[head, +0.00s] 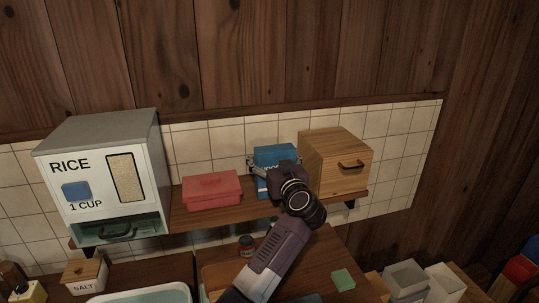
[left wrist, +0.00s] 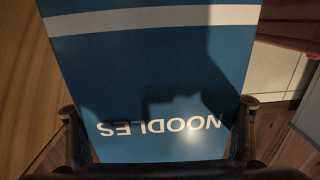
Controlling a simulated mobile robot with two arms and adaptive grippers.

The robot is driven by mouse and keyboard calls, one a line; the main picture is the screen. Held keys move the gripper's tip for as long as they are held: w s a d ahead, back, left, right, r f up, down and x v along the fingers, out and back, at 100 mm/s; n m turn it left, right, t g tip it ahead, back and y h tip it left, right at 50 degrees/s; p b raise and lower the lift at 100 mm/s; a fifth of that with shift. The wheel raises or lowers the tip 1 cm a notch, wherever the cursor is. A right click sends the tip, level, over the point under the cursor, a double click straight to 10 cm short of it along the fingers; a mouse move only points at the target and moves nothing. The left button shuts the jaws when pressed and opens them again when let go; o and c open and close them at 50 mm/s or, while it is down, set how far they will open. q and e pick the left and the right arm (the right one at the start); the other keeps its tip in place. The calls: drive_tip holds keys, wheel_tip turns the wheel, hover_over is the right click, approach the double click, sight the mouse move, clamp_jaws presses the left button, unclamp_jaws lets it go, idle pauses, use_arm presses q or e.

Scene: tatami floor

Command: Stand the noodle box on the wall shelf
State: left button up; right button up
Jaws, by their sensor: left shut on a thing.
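The noodle box (head: 275,153) is blue and looks upright at the wall shelf (head: 228,214), between a red box and a wooden cabinet. My left gripper (head: 277,167) is shut on it and covers much of its front. In the left wrist view the box (left wrist: 150,75) fills the middle, with its white stripe and the word NOODLES upside down. The fingers of my left gripper (left wrist: 160,112) are on its two sides. The box's bottom is mostly hidden, so I cannot tell whether it touches the shelf. My right gripper is not in view.
The red box (head: 211,190) is on the shelf to the left, the wooden cabinet (head: 335,163) close on the right. A rice dispenser (head: 100,175) stands at the far left. Below are a salt box (head: 86,275), a green block (head: 343,280) and grey bins (head: 407,280).

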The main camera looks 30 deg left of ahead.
use_arm(q)
drive_tip(key=o, duration=1.4)
drive_tip(key=shift+o, duration=1.5)
drive_tip(key=b+v, duration=0.2)
drive_tip(key=v, duration=1)
